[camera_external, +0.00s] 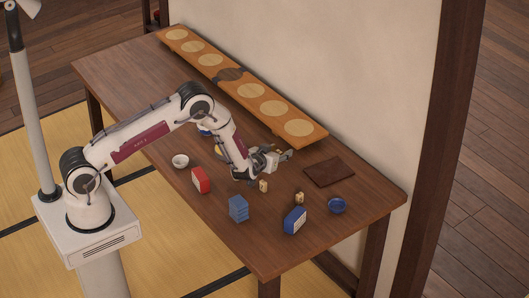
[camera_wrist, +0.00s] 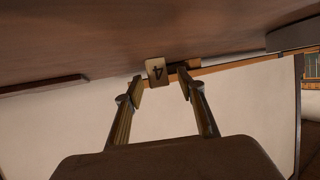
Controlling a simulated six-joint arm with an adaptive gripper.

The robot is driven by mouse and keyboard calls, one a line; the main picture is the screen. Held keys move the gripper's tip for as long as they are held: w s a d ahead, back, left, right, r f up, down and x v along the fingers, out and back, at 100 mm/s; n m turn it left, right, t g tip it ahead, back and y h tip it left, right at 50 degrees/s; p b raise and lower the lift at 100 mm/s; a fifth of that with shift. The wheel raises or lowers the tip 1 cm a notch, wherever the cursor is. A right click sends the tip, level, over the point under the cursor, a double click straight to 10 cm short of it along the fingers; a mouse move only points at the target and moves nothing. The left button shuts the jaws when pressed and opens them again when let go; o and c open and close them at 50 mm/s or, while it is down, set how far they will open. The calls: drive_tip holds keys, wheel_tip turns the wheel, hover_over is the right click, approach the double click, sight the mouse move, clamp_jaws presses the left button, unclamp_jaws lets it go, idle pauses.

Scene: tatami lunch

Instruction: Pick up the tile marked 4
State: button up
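The tile marked 4 (camera_wrist: 156,70) shows in the wrist view, pale tan with a dark 4 on its face. It lies between the fingertips in the picture, closer to the left finger. My gripper (camera_wrist: 160,82) is open, its two fingers apart. I cannot tell whether the tile is between the fingers or just beyond them. In the external view my gripper (camera_external: 284,155) is above the table, pointing right. Two small tan tiles stand on the table, one below the gripper (camera_external: 263,186) and one farther right (camera_external: 299,198); their marks are too small to read.
The wooden table (camera_external: 330,225) also bears a red box (camera_external: 200,180), a blue stack (camera_external: 238,208), a blue and white box (camera_external: 295,221), a blue bowl (camera_external: 337,205), a white bowl (camera_external: 180,161) and a dark mat (camera_external: 329,172). A long board (camera_external: 222,88) lies along the wall.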

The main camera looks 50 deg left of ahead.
sight(279, 151)
drive_tip(key=shift+c, duration=0.4)
drive_tip(key=c, duration=0.7)
drive_tip(key=shift+r, duration=0.1)
drive_tip(key=shift+r, duration=4.9)
